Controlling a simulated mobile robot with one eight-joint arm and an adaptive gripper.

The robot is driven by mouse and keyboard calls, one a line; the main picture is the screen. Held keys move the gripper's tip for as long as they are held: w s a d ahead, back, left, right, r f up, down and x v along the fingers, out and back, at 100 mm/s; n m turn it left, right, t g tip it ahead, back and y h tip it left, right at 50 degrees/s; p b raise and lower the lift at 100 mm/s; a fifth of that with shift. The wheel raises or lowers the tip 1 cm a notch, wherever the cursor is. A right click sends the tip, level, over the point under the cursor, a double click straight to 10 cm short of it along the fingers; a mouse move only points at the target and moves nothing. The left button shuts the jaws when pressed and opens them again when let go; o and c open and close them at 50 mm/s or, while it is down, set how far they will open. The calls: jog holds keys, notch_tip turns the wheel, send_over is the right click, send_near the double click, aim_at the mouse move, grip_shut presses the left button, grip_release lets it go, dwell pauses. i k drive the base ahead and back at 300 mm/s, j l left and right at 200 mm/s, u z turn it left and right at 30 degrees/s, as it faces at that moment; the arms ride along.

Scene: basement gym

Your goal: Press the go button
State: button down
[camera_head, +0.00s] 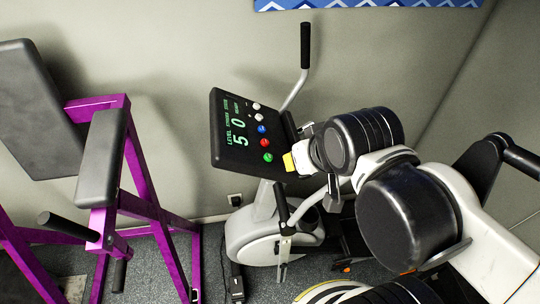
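The exercise bike's dark console (228,155) is tilted in the middle of the view. Its screen shows green figures and the word LEVEL. A column of round buttons runs down its right side: white ones at the top, then a blue button (262,129), a red button (264,142) and a green button (267,157) at the bottom. I cannot read a go label on any of them. My gripper (294,160) is just right of the console's lower right corner, near the green button. A yellow patch shows at its end. My wrist hides most of the gripper, so its opening and any contact are unclear.
A bike handle (305,48) rises behind the console, and another handle (281,200) stands below it. The white bike body (255,240) is on the dark floor. A purple-framed bench (140,180) with grey pads stands at left.

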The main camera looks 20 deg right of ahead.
aim_at(268, 156)
jog(key=k+l+u, duration=0.2)
jog(key=l+u, duration=0.25)
jog(key=k+l+u, duration=0.2)
jog(key=u, duration=0.2)
